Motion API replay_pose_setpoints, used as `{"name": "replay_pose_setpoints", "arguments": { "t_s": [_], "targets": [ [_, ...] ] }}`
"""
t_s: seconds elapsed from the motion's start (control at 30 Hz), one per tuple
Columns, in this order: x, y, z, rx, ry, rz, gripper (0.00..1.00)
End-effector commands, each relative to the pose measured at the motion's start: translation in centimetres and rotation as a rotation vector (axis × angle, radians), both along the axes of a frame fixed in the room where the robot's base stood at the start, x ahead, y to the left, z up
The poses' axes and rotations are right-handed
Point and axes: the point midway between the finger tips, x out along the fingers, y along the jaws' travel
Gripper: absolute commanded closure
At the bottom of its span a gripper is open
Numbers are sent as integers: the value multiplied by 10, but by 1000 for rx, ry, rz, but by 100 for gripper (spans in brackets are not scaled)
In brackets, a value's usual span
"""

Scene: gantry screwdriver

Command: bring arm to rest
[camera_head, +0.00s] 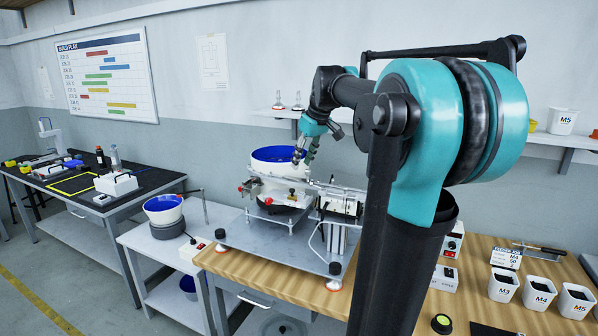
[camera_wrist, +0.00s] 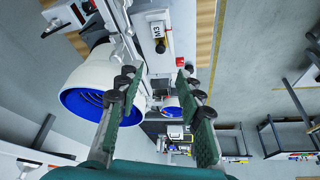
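My arm rises in the middle of the head view, bends over at the teal joint and reaches away over the workbench. My gripper (camera_head: 306,153) hangs at its far end, close to the rim of the white bowl feeder with a blue inside (camera_head: 272,168). I cannot tell from this view whether they touch. In the wrist view my gripper (camera_wrist: 157,82) has its two green-padded fingers wide apart, with nothing held between them. The blue-lined bowl (camera_wrist: 85,92) shows to the left of the fingers there.
The wooden workbench (camera_head: 290,288) carries the feeder's metal plate (camera_head: 265,241). Bins labelled M3, M4 and M5 (camera_head: 540,292) stand at the right. A side table at the left holds another blue-lined bowl (camera_head: 163,209). A wall shelf (camera_head: 280,112) is behind the gripper.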

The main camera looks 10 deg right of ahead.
Motion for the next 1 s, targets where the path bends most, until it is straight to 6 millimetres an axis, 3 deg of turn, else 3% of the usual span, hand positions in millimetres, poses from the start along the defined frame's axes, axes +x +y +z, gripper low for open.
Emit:
{"name": "replay_pose_setpoints", "arguments": {
  "t_s": [0.3,0.47,0.57,0.67,0.77,1.0],
  "targets": [
    [-4,-2,10,0,0,1,63],
    [-4,-2,10,0,0,0,63],
    [-8,-1,0,0,2,-14,63],
    [-19,0,-29,-3,9,-53,63],
    [-42,2,-76,-5,18,-121,63],
    [-127,4,-202,-8,32,-317,63]
  ]
}}
